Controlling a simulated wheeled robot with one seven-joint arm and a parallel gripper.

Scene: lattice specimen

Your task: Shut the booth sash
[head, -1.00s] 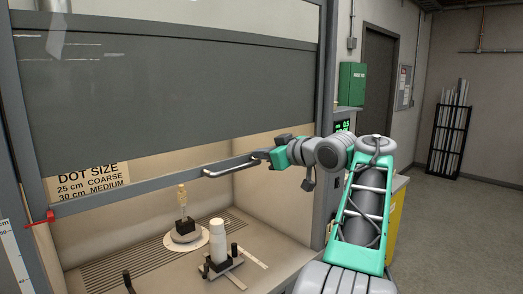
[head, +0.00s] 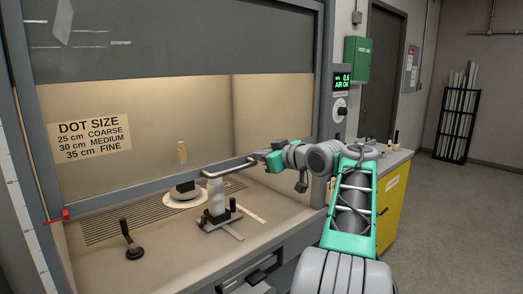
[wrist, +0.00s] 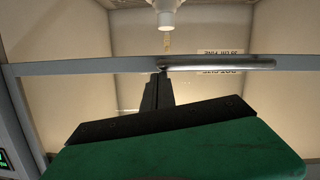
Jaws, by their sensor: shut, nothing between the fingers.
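The booth sash is a clear pane with a grey bottom rail (head: 125,189) and a metal bar handle (head: 222,169). A red pointer (head: 62,216) sits at the rail's left end beside a scale. The rail is part-way down, with an open gap between it and the booth floor. My gripper (head: 258,157) is shut and empty at the right end of the handle. In the wrist view its dark fingers (wrist: 158,88) reach up to the rail at one end of the handle (wrist: 215,64). I cannot tell whether they touch it.
Behind the sash are a white bottle on a stand (head: 217,198), a small specimen on a round base (head: 182,153) and a dot-size sign (head: 90,138). A black lever (head: 130,245) stands on the booth floor.

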